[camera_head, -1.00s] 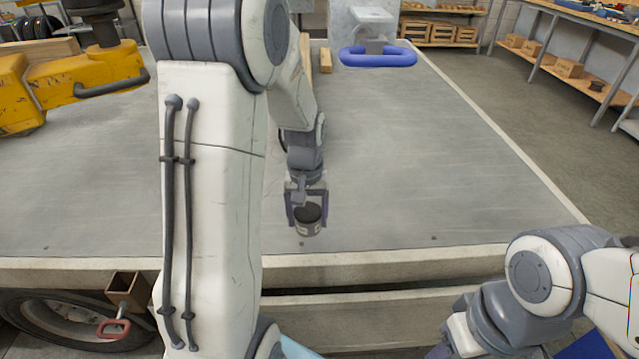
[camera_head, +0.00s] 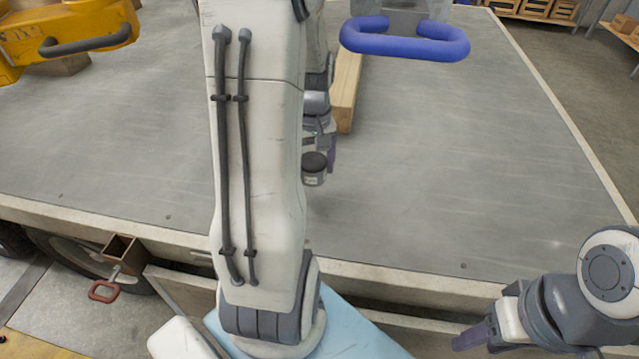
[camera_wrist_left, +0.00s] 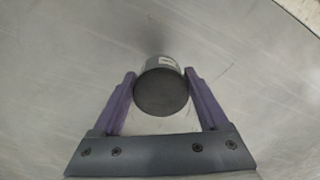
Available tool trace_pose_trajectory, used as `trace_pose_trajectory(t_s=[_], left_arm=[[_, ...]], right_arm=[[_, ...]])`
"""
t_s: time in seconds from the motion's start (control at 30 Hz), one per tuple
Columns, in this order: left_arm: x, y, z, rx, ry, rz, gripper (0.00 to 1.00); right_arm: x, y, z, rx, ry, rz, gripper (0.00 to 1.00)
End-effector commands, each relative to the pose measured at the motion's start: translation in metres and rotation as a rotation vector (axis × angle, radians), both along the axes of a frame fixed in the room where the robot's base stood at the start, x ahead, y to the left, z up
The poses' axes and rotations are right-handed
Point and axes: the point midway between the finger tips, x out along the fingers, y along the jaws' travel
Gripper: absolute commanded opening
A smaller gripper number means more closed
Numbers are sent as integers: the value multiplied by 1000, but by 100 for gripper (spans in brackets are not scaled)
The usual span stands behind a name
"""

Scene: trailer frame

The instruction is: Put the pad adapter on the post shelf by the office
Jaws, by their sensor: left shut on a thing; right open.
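The pad adapter (camera_head: 314,168) is a short dark cylinder with a pale label on its side. My left gripper (camera_head: 319,158) is shut on it over the grey trailer deck (camera_head: 450,170). In the left wrist view the adapter (camera_wrist_left: 161,88) sits between the two purple fingers, its dark round end facing the camera. I cannot tell how high it is above the deck. My left arm hides part of the gripper in the head view. My right gripper (camera_head: 472,338) is open and empty at the lower right, in front of the trailer edge. The post shelf cannot be made out with certainty.
A blue handle (camera_head: 405,40) stands over the deck at the top. A wooden beam (camera_head: 346,88) lies right of the left arm. Yellow equipment (camera_head: 65,30) is at the top left. A box with a red handle (camera_head: 112,275) hangs by the trailer's front edge. The deck's right side is clear.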

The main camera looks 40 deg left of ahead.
Motion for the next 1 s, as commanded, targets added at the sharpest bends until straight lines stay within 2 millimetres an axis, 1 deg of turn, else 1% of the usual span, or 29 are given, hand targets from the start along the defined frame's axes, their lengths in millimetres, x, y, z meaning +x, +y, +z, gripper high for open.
trace_pose_trajectory(t_s=[0.03, 0.27, 0.4, 0.47, 0.53, 0.73, 0.87, 0.9, 0.93, 0.97, 1.0], left_arm=[[0, 0, -9, 0, 0, -1, 0], [0, 0, -26, 0, 0, -2, 0], [0, 1, -46, 0, 0, 0, 0], [0, 1, -53, 1, -1, 0, 0], [0, 1, -55, 2, -2, -1, 0], [1, 1, -54, 2, -4, -1, 0], [0, 1, -58, 2, -2, -1, 0], [0, 1, -58, 0, -1, -1, 85], [0, 1, -58, 0, -1, -1, 96], [0, 1, -58, 0, -1, -1, 100], [0, 1, -58, 0, -1, -1, 100]], right_arm=[[0, 0, -3, 0, 0, 0, 50], [0, 0, -7, 0, 0, 0, 50], [0, 0, -13, 0, 0, 0, 50], [0, 0, -14, 0, 0, 0, 50], [0, 0, -14, 0, 0, 0, 50], [0, 0, -13, 0, 0, 0, 50], [0, 0, -15, 0, 0, 0, 50], [0, 0, -15, 0, 0, 0, 50], [0, 0, -15, 0, 0, 0, 50], [0, 0, -15, 0, 0, 0, 50], [0, 0, -15, 0, 0, 0, 50]])
